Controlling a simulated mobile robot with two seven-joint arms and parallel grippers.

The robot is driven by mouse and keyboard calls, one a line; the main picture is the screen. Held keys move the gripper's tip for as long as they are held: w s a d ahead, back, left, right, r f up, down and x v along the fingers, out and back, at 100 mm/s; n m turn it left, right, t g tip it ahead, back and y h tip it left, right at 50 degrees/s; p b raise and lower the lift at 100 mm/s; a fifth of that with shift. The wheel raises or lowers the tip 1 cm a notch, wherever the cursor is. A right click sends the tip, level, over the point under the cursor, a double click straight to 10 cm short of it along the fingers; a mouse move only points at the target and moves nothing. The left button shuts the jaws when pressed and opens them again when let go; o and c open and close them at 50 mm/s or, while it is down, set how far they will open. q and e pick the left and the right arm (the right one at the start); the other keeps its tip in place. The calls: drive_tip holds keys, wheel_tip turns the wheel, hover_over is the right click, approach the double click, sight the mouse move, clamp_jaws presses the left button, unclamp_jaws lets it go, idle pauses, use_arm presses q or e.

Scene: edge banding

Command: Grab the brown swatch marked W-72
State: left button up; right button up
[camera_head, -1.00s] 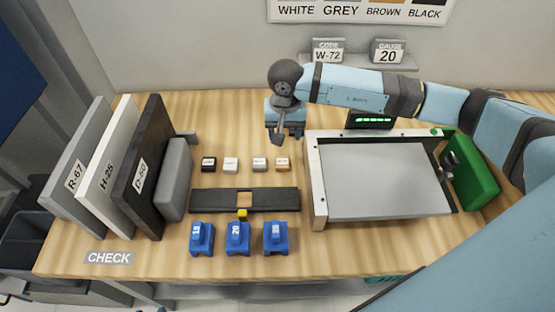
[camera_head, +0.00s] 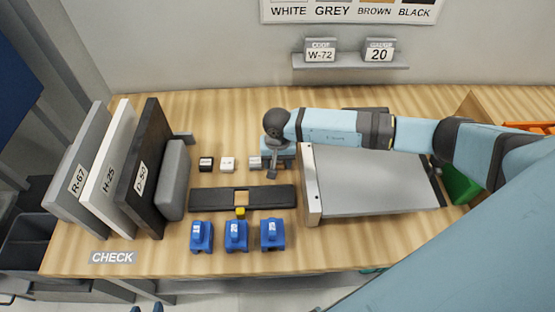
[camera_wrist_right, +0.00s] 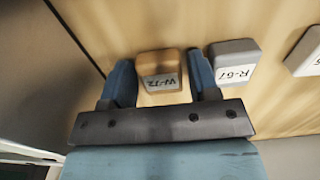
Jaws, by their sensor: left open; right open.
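The brown swatch marked W-72 (camera_wrist_right: 160,66) lies on the wooden table. In the right wrist view it sits between the two blue fingers of my right gripper (camera_wrist_right: 162,82), with a gap at each side. The right gripper (camera_head: 272,170) is open. In the head view it is over the right end of the swatch row and hides the brown swatch. A grey swatch marked R-67 (camera_wrist_right: 234,58) lies just beside the right-hand finger; it also shows in the head view (camera_head: 254,162). My left gripper (camera_head: 146,308) shows only its tips, apart, at the bottom edge.
White (camera_head: 228,164) and black (camera_head: 206,164) swatches continue the row leftward. A dark bar (camera_head: 212,199) and several blue blocks (camera_head: 236,238) lie in front. A grey-topped machine (camera_head: 370,185) stands close on the right. Upright panels (camera_head: 145,150) stand left. The code card reads W-72 (camera_head: 320,53).

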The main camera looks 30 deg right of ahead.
drive_tip(key=shift+c, duration=0.4)
drive_tip(key=c, duration=0.6)
drive_tip(key=shift+r, duration=0.15)
